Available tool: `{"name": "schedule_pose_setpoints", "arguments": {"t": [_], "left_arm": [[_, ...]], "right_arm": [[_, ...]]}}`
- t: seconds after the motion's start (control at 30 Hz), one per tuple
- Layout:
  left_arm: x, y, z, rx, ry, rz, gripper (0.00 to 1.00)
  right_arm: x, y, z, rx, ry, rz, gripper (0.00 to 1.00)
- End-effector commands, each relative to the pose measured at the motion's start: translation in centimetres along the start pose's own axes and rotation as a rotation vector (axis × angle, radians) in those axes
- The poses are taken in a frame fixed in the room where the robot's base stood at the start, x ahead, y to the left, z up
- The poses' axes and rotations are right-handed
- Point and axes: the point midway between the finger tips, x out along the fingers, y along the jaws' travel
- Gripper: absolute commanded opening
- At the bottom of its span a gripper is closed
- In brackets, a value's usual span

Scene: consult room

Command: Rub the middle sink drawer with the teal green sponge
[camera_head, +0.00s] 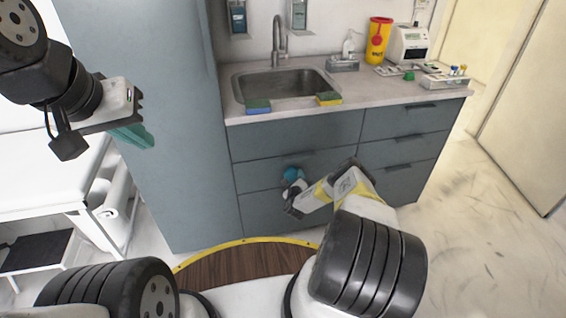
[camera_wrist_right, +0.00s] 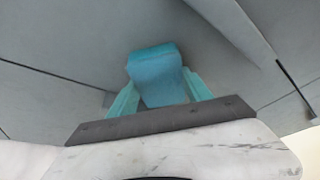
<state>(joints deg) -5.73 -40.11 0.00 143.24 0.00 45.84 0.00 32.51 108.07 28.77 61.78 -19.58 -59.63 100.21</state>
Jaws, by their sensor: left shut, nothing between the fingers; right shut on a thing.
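The teal green sponge (camera_wrist_right: 157,75) is between the teal fingers of my right gripper (camera_wrist_right: 160,97), which is shut on it. In the head view the sponge (camera_head: 293,173) shows as a small teal patch in front of the grey-blue middle sink drawer (camera_head: 254,177), left of the drawer's centre. The sponge's far face is hidden, and I cannot tell whether it touches the drawer front. My left gripper (camera_head: 134,136) is shut and empty at the upper left, in front of the tall cabinet side and away from the sink.
The counter (camera_head: 375,93) holds a steel sink (camera_head: 285,86). A yellow bin (camera_head: 378,41) stands behind. A bed (camera_head: 45,180) is at left; open floor (camera_head: 495,190) is at right.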

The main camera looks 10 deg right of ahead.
Motion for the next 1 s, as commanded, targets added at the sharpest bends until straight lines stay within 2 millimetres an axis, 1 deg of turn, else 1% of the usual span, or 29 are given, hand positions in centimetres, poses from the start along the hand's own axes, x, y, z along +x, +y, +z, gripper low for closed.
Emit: {"name": "schedule_pose_setpoints", "arguments": {"t": [0.17, 0.57, 0.87, 1.0], "left_arm": [[0.0, 0.0, 0.0, 0.0, 0.0, 0.0, 0.0], [0.0, 0.0, 0.0, 0.0, 0.0, 0.0, 0.0], [0.0, 0.0, 0.0, 0.0, 0.0, 0.0, 0.0], [0.0, 0.0, 0.0, 0.0, 0.0, 0.0, 0.0]], "right_arm": [[-0.1, 0.5, 0.6, 0.001, -0.002, 0.003, 0.25], [-0.7, 3.1, 3.3, 0.0, -0.01, 0.008, 0.26], [-0.8, 3.2, 3.5, 0.0, -0.01, 0.01, 0.25], [-1.5, 3.2, 3.1, -0.001, -0.01, 0.011, 0.25]]}}
